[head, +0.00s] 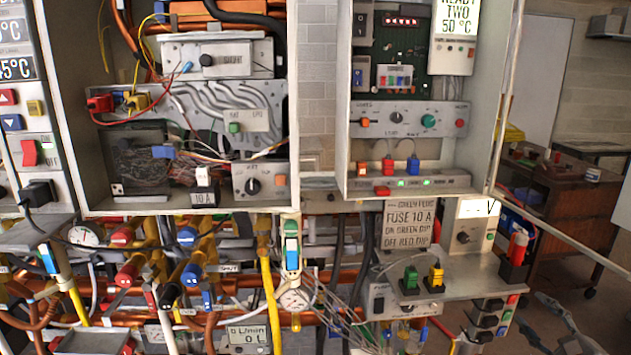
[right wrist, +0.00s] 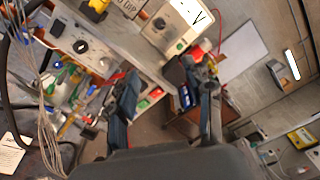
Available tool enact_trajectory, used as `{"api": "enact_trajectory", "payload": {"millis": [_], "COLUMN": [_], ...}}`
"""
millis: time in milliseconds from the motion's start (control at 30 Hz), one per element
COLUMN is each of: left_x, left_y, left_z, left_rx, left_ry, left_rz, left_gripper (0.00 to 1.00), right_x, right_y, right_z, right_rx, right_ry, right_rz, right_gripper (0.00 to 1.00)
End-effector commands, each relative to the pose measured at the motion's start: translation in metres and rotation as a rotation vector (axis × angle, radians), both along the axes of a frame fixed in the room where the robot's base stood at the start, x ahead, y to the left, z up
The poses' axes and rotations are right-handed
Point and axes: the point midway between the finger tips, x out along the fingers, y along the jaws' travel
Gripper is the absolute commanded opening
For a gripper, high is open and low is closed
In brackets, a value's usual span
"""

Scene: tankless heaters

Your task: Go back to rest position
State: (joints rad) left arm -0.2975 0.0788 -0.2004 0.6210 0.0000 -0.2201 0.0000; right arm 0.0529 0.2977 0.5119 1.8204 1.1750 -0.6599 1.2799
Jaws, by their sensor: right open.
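My right gripper (head: 552,322) is at the lower right of the head view, beside the panel shelf and above the floor. In the right wrist view its two dark fingers stand apart with nothing between them (right wrist: 158,85). My left gripper does not show in either view. The open left heater cabinet (head: 190,205) and the open right cabinet (head: 410,190) are to the left of my right gripper. A shelf (head: 460,287) below the right cabinet carries a green plug (head: 411,279) and a yellow plug (head: 435,275).
A red-topped device (head: 517,247) stands at the shelf's right end, near my right gripper. Pipes, valves and loose wires (head: 335,305) crowd the area below the cabinets. A brown cart (head: 570,200) stands behind at the right. Floor shows clear around its base.

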Motion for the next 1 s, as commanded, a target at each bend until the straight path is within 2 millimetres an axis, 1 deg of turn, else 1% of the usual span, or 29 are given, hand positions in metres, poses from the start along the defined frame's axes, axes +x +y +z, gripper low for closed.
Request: {"api": "enact_trajectory", "payload": {"millis": [33,167,267,367,467,567,600,667,767,800,867,900,967,1000], "left_x": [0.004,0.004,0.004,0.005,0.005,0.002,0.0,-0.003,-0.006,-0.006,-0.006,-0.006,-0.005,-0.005], "left_y": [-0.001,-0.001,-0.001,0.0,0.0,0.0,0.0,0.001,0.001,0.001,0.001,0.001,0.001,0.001], "left_z": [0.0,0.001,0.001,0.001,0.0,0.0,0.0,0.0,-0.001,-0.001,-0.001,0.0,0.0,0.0], "left_rx": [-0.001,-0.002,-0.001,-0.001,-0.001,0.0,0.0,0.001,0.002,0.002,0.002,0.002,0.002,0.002], "left_ry": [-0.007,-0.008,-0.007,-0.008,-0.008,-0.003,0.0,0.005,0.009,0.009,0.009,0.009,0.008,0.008], "left_rz": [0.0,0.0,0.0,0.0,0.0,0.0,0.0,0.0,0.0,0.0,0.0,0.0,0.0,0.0], "left_gripper": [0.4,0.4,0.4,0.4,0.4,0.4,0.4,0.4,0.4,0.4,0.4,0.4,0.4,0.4], "right_x": [0.001,0.004,0.005,0.005,0.004,0.0,-0.003,-0.009,-0.027,-0.037,-0.057,-0.071,-0.095,-0.113], "right_y": [0.001,0.002,0.003,0.005,0.008,0.013,0.016,0.021,0.035,0.041,0.052,0.06,0.072,0.08], "right_z": [-0.012,-0.034,-0.056,-0.083,-0.115,-0.153,-0.172,-0.202,-0.265,-0.293,-0.334,-0.361,-0.398,-0.423], "right_rx": [-0.012,-0.048,-0.083,-0.126,-0.181,-0.25,-0.285,-0.343,-0.468,-0.53,-0.627,-0.692,-0.791,-0.859], "right_ry": [0.02,0.06,0.098,0.146,0.202,0.269,0.302,0.355,0.464,0.511,0.58,0.624,0.684,0.72], "right_rz": [-0.003,-0.011,-0.014,-0.017,-0.016,-0.009,-0.002,0.012,0.059,0.086,0.137,0.176,0.245,0.295], "right_gripper": [0.52,0.52,0.52,0.52,0.52,0.52,0.52,0.52,0.52,0.52,0.52,0.52,0.52,0.52]}}
